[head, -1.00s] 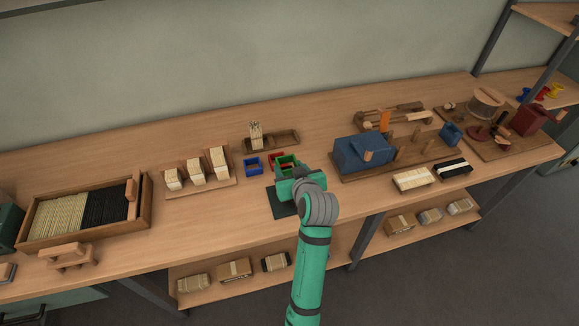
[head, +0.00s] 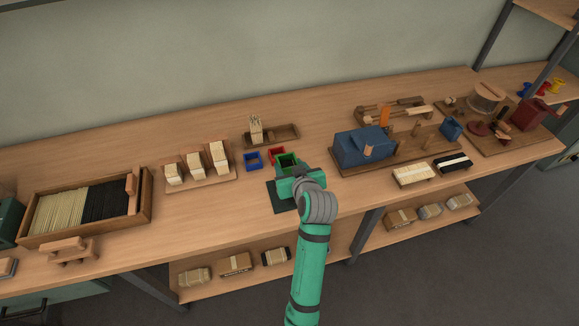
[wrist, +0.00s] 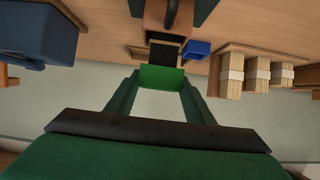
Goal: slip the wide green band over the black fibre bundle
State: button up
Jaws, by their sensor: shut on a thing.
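My gripper (wrist: 161,82) is shut on the wide green band (wrist: 161,78), which sits between its two fingertips in the wrist view. In the head view the green band (head: 288,161) shows just beyond my gripper, over the back of a dark mat. In the wrist view a dark, finely streaked block (wrist: 165,55) in a wooden holder (wrist: 168,18) lies close to the band; it looks like the black fibre bundle. My gripper and wrist hide this spot in the head view. I cannot tell whether the band is around the bundle or only near it.
A blue band (head: 252,160) and a red band (head: 277,154) stand left of the green one. A rack of pale bundles (head: 196,164) is further left, a wooden tray (head: 285,132) behind. A blue machine (head: 362,147) stands to the right.

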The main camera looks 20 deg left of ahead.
jog(key=shift+f, duration=0.45)
jog(key=shift+f, duration=0.35)
jog(key=shift+f, duration=0.6)
jog(key=shift+f, duration=0.35)
jog(key=shift+f, duration=0.4)
jog(key=o, duration=1.6)
jog(key=shift+c, duration=0.2)
jog(key=shift+s+d, duration=0.75)
jog(key=shift+s, duration=0.35)
jog(key=shift+s+d, duration=0.75)
jog(key=shift+s, duration=0.3)
jog(key=shift+s+d, duration=0.75)
jog(key=shift+s, duration=0.35)
